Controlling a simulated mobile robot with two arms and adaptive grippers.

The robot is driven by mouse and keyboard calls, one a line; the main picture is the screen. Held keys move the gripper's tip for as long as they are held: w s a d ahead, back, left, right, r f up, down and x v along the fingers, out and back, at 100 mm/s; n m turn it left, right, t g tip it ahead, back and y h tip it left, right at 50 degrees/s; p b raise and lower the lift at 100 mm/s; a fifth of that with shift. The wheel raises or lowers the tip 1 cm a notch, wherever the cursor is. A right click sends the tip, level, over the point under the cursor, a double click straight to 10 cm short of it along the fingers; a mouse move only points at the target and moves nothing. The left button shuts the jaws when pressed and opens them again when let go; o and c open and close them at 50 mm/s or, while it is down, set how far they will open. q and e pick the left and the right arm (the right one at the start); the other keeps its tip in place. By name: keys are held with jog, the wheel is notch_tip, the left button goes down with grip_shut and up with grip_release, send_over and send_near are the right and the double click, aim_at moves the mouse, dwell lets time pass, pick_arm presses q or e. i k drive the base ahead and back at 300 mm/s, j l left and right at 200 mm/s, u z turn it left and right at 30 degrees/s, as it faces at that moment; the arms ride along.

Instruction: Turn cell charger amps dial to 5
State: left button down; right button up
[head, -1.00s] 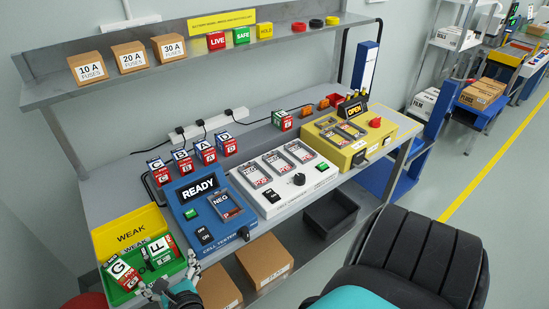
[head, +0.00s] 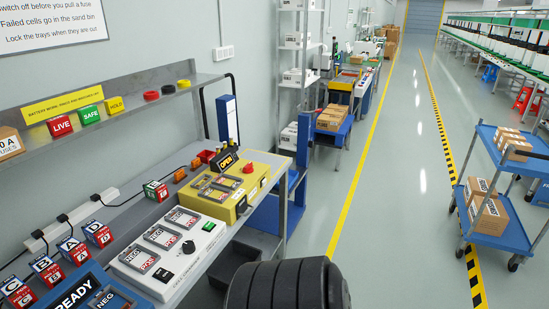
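The white cell charger (head: 138,279) lies on the bench at lower left in the head view. It has several bays with NEG and POS labels in a row, a green switch (head: 208,226) and a black switch (head: 163,275). Its black round amps dial (head: 188,247) sits on the near right part of the top. The dial's numbers and pointer are too small to read. Neither of my grippers is in view, and nothing touches the dial.
The blue cell tester (head: 95,284), showing READY, stands left of the charger. A yellow unit (head: 240,203) with an OPEN sign (head: 227,158) stands to its right. Lettered cells stand behind, before a white power strip (head: 75,220).

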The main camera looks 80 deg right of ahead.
aim_at(189, 248)
jog(key=z, duration=1.75)
